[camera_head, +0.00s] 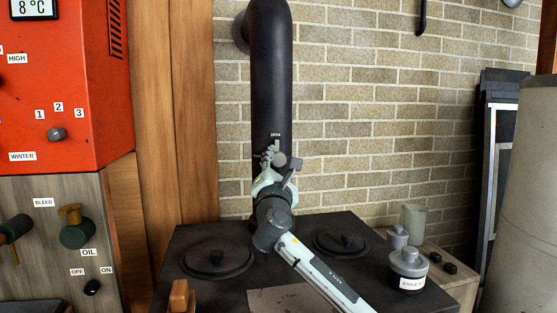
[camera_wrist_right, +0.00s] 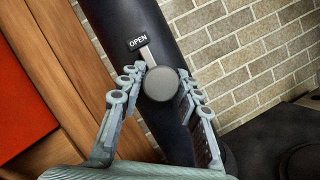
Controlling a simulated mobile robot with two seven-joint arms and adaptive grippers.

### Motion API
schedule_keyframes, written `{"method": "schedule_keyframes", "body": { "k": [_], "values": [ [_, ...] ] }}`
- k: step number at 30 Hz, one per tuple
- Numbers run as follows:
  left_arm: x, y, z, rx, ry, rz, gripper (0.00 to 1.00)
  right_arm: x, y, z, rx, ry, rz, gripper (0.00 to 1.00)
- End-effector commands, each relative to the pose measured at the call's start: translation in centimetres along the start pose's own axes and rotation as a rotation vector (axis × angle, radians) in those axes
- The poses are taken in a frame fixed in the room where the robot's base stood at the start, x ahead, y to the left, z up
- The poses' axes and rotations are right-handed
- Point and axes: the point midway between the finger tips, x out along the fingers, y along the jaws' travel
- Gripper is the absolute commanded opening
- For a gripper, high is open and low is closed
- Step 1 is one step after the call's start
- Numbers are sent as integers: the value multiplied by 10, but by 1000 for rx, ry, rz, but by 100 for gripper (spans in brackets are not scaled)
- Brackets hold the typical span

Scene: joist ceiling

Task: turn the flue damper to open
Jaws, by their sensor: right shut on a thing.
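The flue damper is a grey round hub with a short lever on the black flue pipe (camera_head: 271,70). The damper hub (camera_head: 279,160) also shows in the right wrist view (camera_wrist_right: 163,84). There a pale pointer runs from the hub up to the OPEN label (camera_wrist_right: 138,42), touching or nearly touching its lower edge. My right gripper (camera_head: 274,166) is at the pipe, its fingers (camera_wrist_right: 157,90) on both sides of the damper and shut on it. The finger contact itself is partly hidden. My left gripper is not in view.
The black stove top (camera_head: 215,235) with two round lids lies below the pipe. Grey-topped jars (camera_head: 408,262) stand at right. A red control panel (camera_head: 65,85) and wooden boards (camera_head: 185,110) are at left. A brick wall is behind.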

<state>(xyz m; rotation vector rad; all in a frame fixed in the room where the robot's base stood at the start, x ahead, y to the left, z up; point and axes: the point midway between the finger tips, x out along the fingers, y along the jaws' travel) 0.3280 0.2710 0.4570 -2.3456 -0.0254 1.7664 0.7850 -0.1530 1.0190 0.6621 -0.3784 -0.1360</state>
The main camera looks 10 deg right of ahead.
Motion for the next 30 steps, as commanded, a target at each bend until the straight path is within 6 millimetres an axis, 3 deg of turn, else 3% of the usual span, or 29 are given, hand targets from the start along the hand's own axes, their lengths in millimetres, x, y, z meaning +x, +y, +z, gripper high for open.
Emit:
{"method": "schedule_keyframes", "body": {
  "k": [9,24,25,29,30],
  "values": [
    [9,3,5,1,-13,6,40,3,1,6,109,-8,-42,7],
    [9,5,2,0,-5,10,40,3,-1,6,123,-8,-51,6],
    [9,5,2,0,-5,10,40,3,-1,6,123,-8,-51,36],
    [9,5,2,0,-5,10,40,3,-1,5,122,-8,-52,52],
    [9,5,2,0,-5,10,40,3,-1,5,122,-7,-51,52]
  ]
}}
